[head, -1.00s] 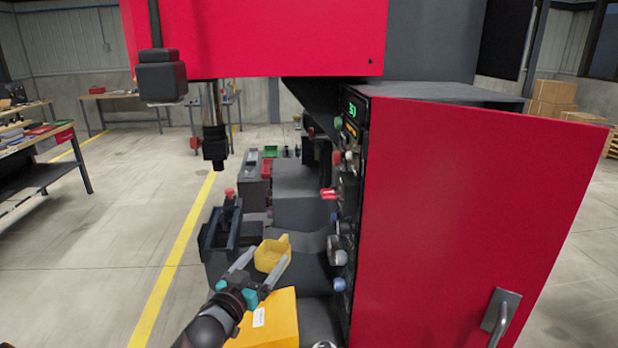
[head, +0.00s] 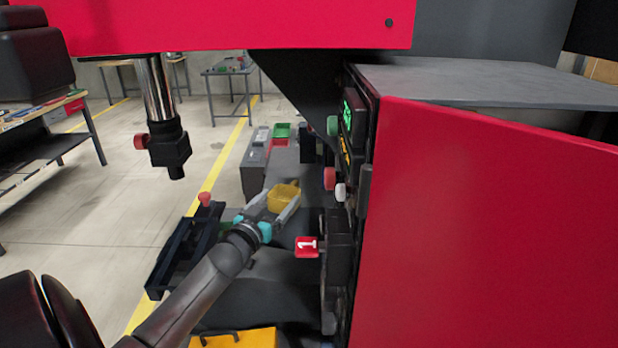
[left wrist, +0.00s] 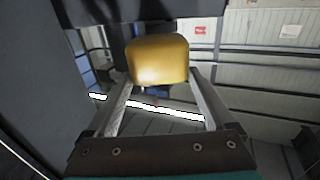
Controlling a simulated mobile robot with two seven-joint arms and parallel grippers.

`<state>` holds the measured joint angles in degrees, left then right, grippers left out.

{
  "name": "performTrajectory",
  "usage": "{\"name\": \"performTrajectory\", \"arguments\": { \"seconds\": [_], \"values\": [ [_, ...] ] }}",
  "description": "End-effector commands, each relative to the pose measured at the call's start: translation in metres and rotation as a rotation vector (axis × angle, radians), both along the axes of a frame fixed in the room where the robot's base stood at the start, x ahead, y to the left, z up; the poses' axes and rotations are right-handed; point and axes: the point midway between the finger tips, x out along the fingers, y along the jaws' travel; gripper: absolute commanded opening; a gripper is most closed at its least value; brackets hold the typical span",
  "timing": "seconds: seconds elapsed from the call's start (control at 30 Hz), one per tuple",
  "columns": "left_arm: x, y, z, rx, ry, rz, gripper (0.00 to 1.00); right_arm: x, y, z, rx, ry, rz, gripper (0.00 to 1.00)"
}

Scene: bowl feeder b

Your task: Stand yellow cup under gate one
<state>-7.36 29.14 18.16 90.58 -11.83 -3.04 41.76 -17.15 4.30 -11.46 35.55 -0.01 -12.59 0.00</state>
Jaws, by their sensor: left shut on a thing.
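The yellow cup (head: 284,196) is between the fingers of my left gripper (head: 272,205), which is shut on it above the dark grey machine bed. In the left wrist view the cup (left wrist: 158,59) sits between the two finger tips (left wrist: 160,82). A red tag marked 1 (head: 307,247) sticks out from the machine's side, to the right of and nearer than the cup. The gate itself is not clear to me. My right gripper is not in view.
A red machine door (head: 500,230) fills the right. A black vise-like fixture (head: 185,250) lies left of my arm, and a yellow box (head: 235,339) is at the bottom. A spindle (head: 168,140) hangs at upper left.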

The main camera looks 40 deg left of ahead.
Motion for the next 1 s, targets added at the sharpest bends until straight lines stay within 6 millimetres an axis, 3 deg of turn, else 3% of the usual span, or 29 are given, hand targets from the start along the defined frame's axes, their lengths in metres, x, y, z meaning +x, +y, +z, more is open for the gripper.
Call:
{"name": "performTrajectory", "arguments": {
  "seconds": [0.03,0.2,0.6,1.0],
  "values": [
    [0.010,0.004,-0.002,0.005,-0.006,0.001,0.09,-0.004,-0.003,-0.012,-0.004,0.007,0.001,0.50],
    [0.042,0.014,-0.003,0.006,-0.005,0.000,0.09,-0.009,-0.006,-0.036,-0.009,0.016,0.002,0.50],
    [0.100,0.033,-0.001,0.002,-0.005,0.002,0.09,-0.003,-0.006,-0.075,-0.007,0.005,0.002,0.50],
    [0.124,0.040,0.000,0.000,-0.002,0.001,0.09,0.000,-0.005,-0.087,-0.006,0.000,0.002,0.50]
  ]
}}
